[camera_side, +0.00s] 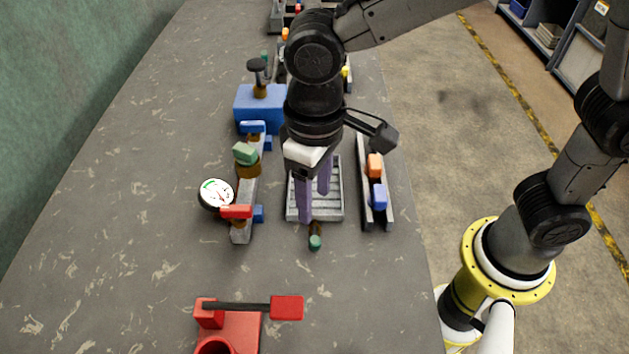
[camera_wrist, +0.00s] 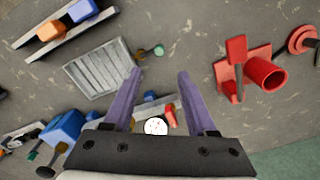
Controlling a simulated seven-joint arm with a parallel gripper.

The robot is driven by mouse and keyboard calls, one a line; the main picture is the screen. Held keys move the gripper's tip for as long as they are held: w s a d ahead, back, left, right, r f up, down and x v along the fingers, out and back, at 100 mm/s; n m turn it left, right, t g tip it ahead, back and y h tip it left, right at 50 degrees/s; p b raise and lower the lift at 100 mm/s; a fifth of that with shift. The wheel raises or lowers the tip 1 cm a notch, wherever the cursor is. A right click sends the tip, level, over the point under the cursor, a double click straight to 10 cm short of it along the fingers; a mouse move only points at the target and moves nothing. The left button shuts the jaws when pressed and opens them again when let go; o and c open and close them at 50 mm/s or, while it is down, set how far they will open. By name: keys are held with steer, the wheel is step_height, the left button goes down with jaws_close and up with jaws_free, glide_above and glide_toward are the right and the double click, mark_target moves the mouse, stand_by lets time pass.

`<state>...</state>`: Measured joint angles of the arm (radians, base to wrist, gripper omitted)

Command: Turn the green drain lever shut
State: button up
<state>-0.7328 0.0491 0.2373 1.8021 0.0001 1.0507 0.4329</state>
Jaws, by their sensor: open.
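The green drain lever (camera_side: 315,242) is a small green knob on a brass stem at the front edge of a slatted grey tray (camera_side: 336,213). In the wrist view the green lever (camera_wrist: 158,50) sticks out sideways from the tray (camera_wrist: 90,75), near the tip of one finger. My gripper (camera_side: 314,208) has two purple fingers pointing down over the tray, spread apart with nothing between them. In the side view the lever is just in front of the fingertips. The fingers hide part of the tray, and I cannot tell whether they touch it.
Left of the tray is a rail with a green block (camera_side: 245,154), a red handle (camera_side: 236,211) and a white dial (camera_side: 215,194). Right is a rail (camera_side: 387,210) with orange and blue blocks. A red fixture (camera_side: 236,330) stands in front. The bench between lever and fixture is clear.

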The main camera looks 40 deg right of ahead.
step_height(320, 180, up, 2)
steer(key=shift+w, duration=0.1)
stand_by(0.4)
steer(key=d+r+m+t+y, duration=0.15)
steer(key=d+r, duration=0.25)
steer(key=d, duration=0.4)
steer(key=d+r+m+t+h, duration=0.1)
steer(key=d+r+m+t, duration=0.2)
steer(key=d, duration=0.4)
steer(key=s+d+f+n+t, duration=0.1)
steer(key=s+d+f, duration=0.2)
steer(key=s+d, duration=0.5)
steer(key=shift+s+d+f, duration=0.15)
steer(key=shift+s+d, duration=0.25)
steer(key=shift+s, duration=0.7)
